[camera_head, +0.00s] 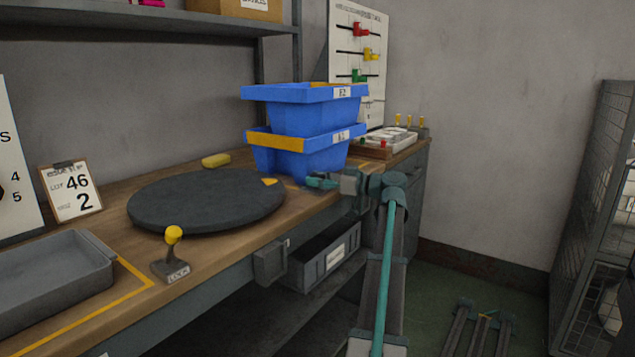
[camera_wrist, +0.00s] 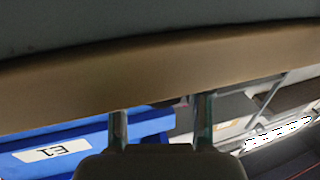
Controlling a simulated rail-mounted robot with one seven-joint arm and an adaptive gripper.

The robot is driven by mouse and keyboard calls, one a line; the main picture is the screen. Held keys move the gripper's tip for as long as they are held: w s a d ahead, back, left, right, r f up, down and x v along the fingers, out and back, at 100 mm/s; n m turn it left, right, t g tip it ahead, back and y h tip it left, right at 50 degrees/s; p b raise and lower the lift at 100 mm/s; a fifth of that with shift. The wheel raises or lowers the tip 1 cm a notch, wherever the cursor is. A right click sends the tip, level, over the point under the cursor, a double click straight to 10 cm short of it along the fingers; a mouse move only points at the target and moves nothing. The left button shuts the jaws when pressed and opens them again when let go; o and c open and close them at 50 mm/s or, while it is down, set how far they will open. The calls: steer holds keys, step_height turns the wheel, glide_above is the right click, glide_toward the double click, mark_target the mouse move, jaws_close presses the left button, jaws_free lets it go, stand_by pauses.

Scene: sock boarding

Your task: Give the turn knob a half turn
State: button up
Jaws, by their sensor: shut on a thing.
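My gripper (camera_head: 318,181), teal and grey, reaches over the bench's front edge beside the lower blue bin, just right of the round dark turntable (camera_head: 190,208). In the wrist view my two fingers (camera_wrist: 160,120) stand apart in front of a brown band. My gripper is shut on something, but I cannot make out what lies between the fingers. I cannot clearly pick out a turn knob; it may be hidden at my gripper. A yellow mark (camera_head: 269,182) sits on the turntable's right rim. A yellow-balled lever (camera_head: 173,236) on a grey labelled base stands at the bench front.
Two stacked blue bins (camera_head: 300,150) stand close behind my gripper. A grey tray (camera_head: 50,272) lies at the left. A small grey box (camera_head: 270,262) is fixed to the bench front, beside a grey drawer bin (camera_head: 325,260). A mesh cage (camera_head: 590,230) stands right.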

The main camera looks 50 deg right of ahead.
steer(key=shift+d+n+g+y, duration=0.1)
steer(key=shift+n+g+y, duration=0.2)
steer(key=shift+n+y, duration=0.35)
steer(key=shift+y, duration=0.45)
steer(key=o, duration=1.2)
steer(key=shift+c, duration=0.2)
steer(key=v, duration=1.2)
steer(key=shift+r, duration=0.1)
